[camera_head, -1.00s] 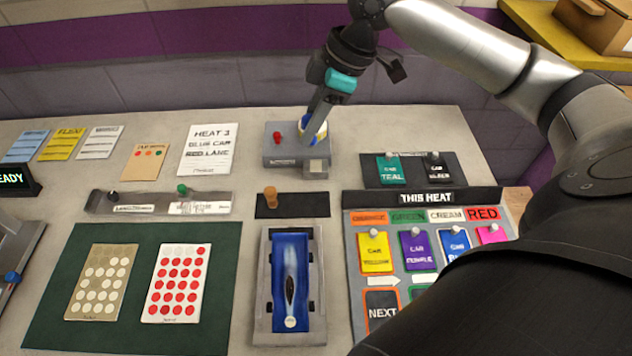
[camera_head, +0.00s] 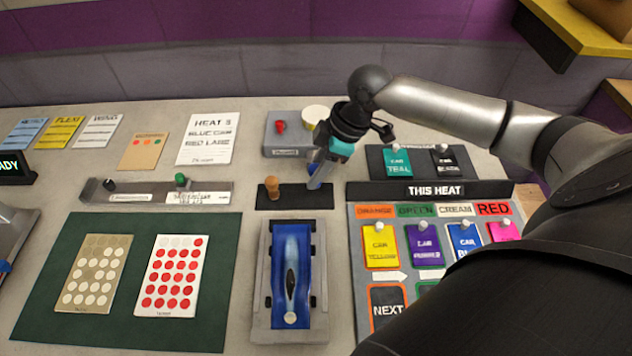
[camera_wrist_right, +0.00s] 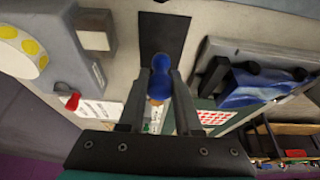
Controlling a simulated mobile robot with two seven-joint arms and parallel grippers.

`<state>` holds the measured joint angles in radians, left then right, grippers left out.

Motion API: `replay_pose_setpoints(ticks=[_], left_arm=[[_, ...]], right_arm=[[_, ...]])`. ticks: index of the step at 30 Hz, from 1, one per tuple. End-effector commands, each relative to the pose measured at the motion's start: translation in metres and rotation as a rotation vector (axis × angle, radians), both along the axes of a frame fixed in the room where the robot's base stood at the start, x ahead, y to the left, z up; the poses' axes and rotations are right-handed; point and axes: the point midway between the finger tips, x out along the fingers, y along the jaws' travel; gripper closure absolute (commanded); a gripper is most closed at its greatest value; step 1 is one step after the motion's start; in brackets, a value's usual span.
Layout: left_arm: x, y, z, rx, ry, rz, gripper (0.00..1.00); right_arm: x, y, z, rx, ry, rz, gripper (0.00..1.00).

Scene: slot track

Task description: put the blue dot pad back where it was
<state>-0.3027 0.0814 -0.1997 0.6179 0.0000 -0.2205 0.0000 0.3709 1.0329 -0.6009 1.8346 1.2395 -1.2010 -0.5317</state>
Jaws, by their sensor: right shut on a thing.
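The blue dot pad (camera_head: 313,170) is a small blue knobbed piece. My right gripper (camera_head: 318,174) is shut on it above the right half of a black strip (camera_head: 293,200). In the right wrist view, the blue dot pad (camera_wrist_right: 160,75) sits between the two fingertips, with the black strip (camera_wrist_right: 163,32) just past it. Its underside is hidden, so I cannot tell whether it touches the strip. A brown-topped wooden pad (camera_head: 272,187) stands at the strip's left end. My left gripper is not in view.
A grey device with a red knob (camera_head: 280,127) and a pale roll (camera_head: 315,115) stands behind the strip. A blue car in a grey tray (camera_head: 262,318) lies in front. The panel marked THIS HEAT (camera_head: 435,190) is to the right, dot cards (camera_head: 95,272) to the left.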

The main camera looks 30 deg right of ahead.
Motion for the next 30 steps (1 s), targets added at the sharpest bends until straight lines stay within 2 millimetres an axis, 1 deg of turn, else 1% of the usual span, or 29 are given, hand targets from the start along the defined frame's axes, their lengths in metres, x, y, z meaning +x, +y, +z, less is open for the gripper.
replay_pose_setpoints(ticks=[1,3,6,18,19,26,27,30], left_arm=[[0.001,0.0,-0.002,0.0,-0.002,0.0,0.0],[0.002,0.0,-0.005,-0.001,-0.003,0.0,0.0],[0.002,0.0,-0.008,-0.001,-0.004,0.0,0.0],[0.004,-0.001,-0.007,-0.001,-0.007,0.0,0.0],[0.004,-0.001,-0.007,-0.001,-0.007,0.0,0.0],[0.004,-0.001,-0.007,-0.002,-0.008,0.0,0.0],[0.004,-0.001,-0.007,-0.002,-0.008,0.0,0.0],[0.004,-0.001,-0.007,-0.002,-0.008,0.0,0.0]], right_arm=[[-0.001,0.0,-0.009,0.001,0.004,-0.001,1.0],[-0.001,0.001,-0.021,0.002,0.003,0.0,1.0],[-0.001,0.001,-0.034,0.001,0.002,0.0,1.0],[0.0,0.0,-0.039,0.0,0.001,0.0,1.0],[0.0,0.0,-0.039,0.0,0.001,0.0,0.65],[0.0,0.0,-0.039,0.0,0.001,0.0,0.39],[0.0,0.0,-0.039,0.0,0.001,0.0,0.37],[0.0,0.0,-0.039,0.0,0.001,0.0,0.37]])
